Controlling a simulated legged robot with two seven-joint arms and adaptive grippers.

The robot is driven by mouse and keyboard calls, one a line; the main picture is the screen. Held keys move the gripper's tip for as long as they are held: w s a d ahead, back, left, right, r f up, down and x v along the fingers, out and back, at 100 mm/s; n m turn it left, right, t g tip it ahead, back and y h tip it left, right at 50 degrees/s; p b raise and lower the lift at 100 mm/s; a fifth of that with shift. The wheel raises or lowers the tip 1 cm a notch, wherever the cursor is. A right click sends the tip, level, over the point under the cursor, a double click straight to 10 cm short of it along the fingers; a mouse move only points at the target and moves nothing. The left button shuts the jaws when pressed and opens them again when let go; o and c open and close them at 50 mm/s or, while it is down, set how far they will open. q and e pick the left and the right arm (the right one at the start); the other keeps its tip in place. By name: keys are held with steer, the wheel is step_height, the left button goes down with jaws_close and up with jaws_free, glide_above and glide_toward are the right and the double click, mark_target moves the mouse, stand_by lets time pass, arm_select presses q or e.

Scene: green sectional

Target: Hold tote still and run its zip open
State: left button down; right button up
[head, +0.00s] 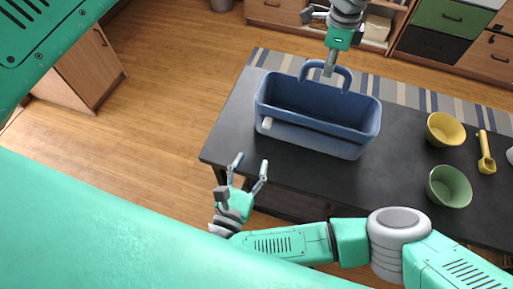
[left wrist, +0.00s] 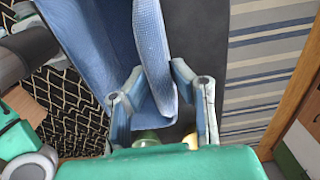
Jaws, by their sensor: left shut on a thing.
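The blue tote (head: 310,135) stands upright on the dark table, its top looking open onto a hollow interior. A small white tab (head: 267,123) shows at its left front corner; I cannot tell whether it is the zip pull. My left gripper (head: 329,70) is at the raised far handle (head: 346,80). In the left wrist view its fingers (left wrist: 163,95) are shut on that blue handle (left wrist: 152,45), with the tote wall (left wrist: 85,35) beside it. My right gripper (head: 248,166) is open and empty, off the table's front edge, below and left of the tote.
On the dark table (head: 390,180), a yellow bowl (head: 445,129), a green bowl (head: 449,187) and a yellow scoop (head: 486,155) stand right of the tote. A striped rug (head: 408,95) lies behind. Cabinets (head: 450,25) line the back. The table's left end is clear.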

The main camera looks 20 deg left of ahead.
stand_by(0.4)
arm_select(q)
steer(key=c, duration=1.3)
jaws_free()
steer(key=shift+r, duration=0.1)
